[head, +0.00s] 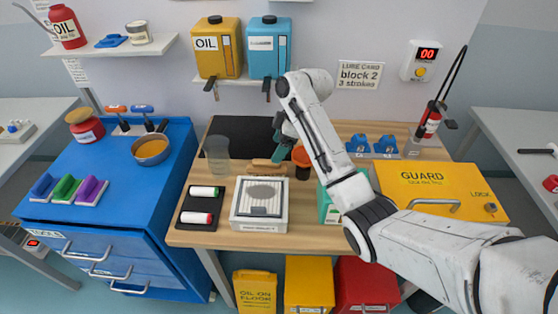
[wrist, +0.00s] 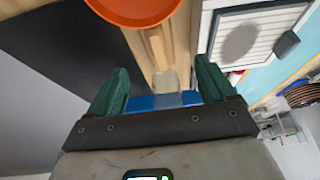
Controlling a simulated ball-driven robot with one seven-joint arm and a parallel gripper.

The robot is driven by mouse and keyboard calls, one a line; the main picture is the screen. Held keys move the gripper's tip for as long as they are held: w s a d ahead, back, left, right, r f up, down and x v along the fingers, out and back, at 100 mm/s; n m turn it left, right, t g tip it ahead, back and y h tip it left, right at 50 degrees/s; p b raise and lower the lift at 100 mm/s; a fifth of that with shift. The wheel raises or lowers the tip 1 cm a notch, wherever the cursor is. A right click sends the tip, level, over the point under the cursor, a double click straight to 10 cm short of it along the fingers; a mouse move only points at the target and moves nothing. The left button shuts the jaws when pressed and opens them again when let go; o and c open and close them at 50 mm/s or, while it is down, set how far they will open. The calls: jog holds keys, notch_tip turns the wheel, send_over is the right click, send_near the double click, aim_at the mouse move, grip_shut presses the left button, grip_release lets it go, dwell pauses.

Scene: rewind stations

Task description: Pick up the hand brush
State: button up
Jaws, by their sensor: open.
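The hand brush appears to be the wooden-handled item (head: 266,164) lying on the bench at the front edge of the black mat, left of a dark jar with an orange top. In the wrist view its wooden handle (wrist: 157,48) shows beyond and between my fingertips. My gripper (head: 281,147) is over the bench, above and just behind the brush. In the wrist view my gripper (wrist: 163,68) has its green fingers wide apart with nothing held.
An orange-topped jar (head: 302,160) stands close to the right of the brush. A clear beaker (head: 217,156) stands to the left. A white-framed box (head: 259,222) and a black tray with two rolls (head: 184,217) are in front. A yellow guard box (head: 420,175) fills the right.

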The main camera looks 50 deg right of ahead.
jog(key=x, duration=0.5)
jog(key=shift+d+p, duration=0.15)
jog(key=shift+p, duration=0.15)
jog(key=shift+p+x, duration=0.6)
jog(key=shift+x, duration=2.25)
jog(key=shift+r, duration=0.1)
jog(key=c, duration=1.1)
notch_tip(320, 180, up, 17)
jog(key=b, duration=0.2)
notch_tip(320, 180, up, 11)
jog(key=p, duration=0.4)
send_over(267, 166)
jog(key=shift+w+d, duration=0.45)
